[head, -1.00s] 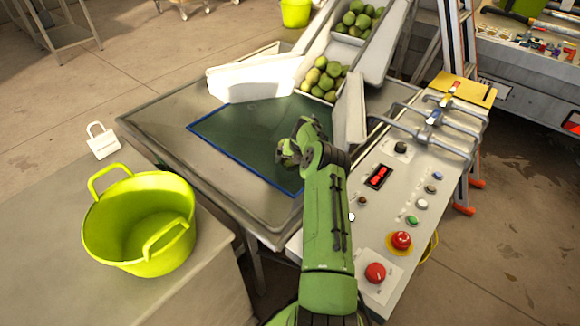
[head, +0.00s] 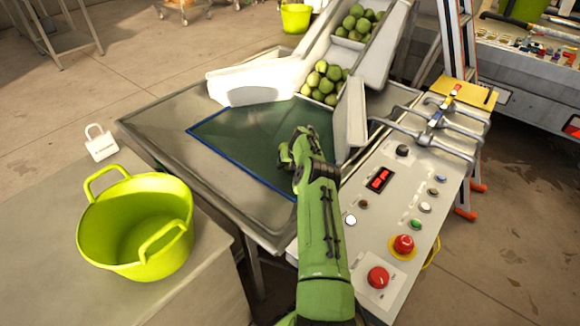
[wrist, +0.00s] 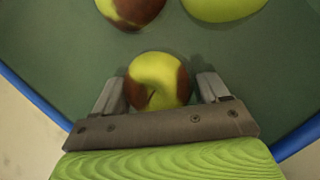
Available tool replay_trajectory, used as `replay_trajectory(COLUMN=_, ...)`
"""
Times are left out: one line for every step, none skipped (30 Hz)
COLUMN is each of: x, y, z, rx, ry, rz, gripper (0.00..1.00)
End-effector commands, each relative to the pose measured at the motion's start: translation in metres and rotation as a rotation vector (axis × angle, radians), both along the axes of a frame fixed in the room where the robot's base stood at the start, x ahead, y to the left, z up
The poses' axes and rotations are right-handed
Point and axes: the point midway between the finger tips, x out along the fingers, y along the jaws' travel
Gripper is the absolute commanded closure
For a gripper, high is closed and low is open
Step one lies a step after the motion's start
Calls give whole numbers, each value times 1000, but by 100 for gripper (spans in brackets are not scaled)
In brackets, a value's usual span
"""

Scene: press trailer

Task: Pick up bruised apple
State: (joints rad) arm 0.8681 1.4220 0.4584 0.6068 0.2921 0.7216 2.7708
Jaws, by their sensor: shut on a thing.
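In the wrist view, a yellow apple (wrist: 158,80) with brown-red patches on both sides sits between the two fingers of my gripper (wrist: 162,86). My gripper is shut on this apple, with one finger at its left and one at its right. The apple is over the dark green mat (wrist: 60,60); I cannot tell whether it still touches it. In the head view my green arm hides the gripper's fingers and the held apple, above the blue-edged mat (head: 240,140).
In the wrist view a red-and-yellow apple (wrist: 130,10) and a yellow-green apple (wrist: 222,8) lie just beyond. A chute with green apples (head: 322,82) stands behind the mat. An empty lime bucket (head: 105,235) is at left, a button panel (head: 385,215) at right.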

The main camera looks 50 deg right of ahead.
Motion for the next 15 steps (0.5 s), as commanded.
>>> replay_trajectory(x=0, y=0, z=1, rx=0, ry=0, rz=0, gripper=62)
replay_trajectory(x=0, y=0, z=2, rx=0, ry=0, rz=0, gripper=62)
replay_trajectory(x=0, y=0, z=6, rx=0, ry=0, rz=0, gripper=62)
replay_trajectory(x=0, y=0, z=11, rx=-1, ry=-1, rz=0, gripper=62)
replay_trajectory(x=0, y=0, z=17, rx=0, ry=-1, rz=1, gripper=62)
replay_trajectory(x=1, y=0, z=27, rx=-1, ry=-2, rz=1, gripper=62)
replay_trajectory(x=0, y=0, z=36, rx=-2, ry=-2, rz=0, gripper=62)
replay_trajectory(x=1, y=-1, z=46, rx=-3, ry=-3, rz=-1, gripper=62)
replay_trajectory(x=1, y=-1, z=60, rx=-3, ry=-4, rz=-1, gripper=62)
replay_trajectory(x=1, y=-1, z=71, rx=-3, ry=-4, rz=0, gripper=62)
replay_trajectory(x=1, y=-1, z=83, rx=-4, ry=-5, rz=0, gripper=62)
replay_trajectory(x=1, y=-1, z=97, rx=-4, ry=-4, rz=0, gripper=62)
replay_trajectory(x=1, y=0, z=107, rx=-4, ry=-4, rz=0, gripper=62)
replay_trajectory(x=1, y=0, z=117, rx=-3, ry=-3, rz=0, gripper=62)
replay_trajectory(x=1, y=0, z=130, rx=-3, ry=-3, rz=1, gripper=62)
